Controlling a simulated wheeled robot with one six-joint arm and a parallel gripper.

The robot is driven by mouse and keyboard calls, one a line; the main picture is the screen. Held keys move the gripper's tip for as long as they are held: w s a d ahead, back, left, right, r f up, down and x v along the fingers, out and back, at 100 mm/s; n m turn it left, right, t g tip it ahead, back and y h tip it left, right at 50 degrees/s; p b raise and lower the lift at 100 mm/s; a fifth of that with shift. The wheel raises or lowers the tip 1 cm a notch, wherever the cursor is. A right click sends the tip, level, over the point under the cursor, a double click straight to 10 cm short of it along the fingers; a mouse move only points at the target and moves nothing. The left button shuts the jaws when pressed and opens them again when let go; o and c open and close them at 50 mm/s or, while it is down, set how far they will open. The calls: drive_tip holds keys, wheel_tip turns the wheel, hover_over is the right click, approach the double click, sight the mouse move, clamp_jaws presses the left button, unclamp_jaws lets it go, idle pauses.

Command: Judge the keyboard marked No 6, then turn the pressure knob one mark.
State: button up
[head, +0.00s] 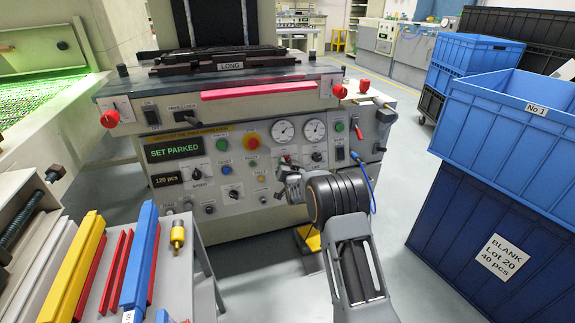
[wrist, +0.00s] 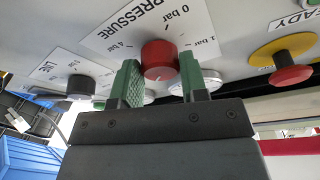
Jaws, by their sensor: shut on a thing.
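The pressure knob (wrist: 158,58) is a red round knob on a white PRESSURE plate (wrist: 120,36) with several bar marks. It shows in the wrist view, and which mark it points at is not clear. My gripper (wrist: 158,75) is shut on it, a green finger at each side. I cannot make out a keyboard marked No 6.
The panel display (head: 174,148) reads SET PARKED. A red-and-yellow button (wrist: 285,62) and a black knob (wrist: 80,85) flank the pressure knob. Blue crates (head: 500,125) stand at the right. A rack with coloured bars (head: 141,255) is at the lower left.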

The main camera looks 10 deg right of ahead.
drive_tip(key=shift+a+m+h, duration=0.15)
drive_tip(key=shift+m+h, duration=0.65)
drive_tip(key=shift+m, duration=1.1)
drive_tip(key=shift+g, duration=0.3)
drive_tip(key=o, duration=0.9)
drive_tip(key=shift+o, duration=0.2)
drive_tip(key=shift+s+r, duration=0.1)
drive_tip(key=s+a+p, duration=0.1)
drive_tip(key=s+p, duration=0.3)
drive_tip(key=s, duration=0.9)
drive_tip(key=shift+s+a+r, duration=0.15)
drive_tip(key=shift+s+r, duration=0.15)
drive_tip(key=shift+r, duration=0.1)
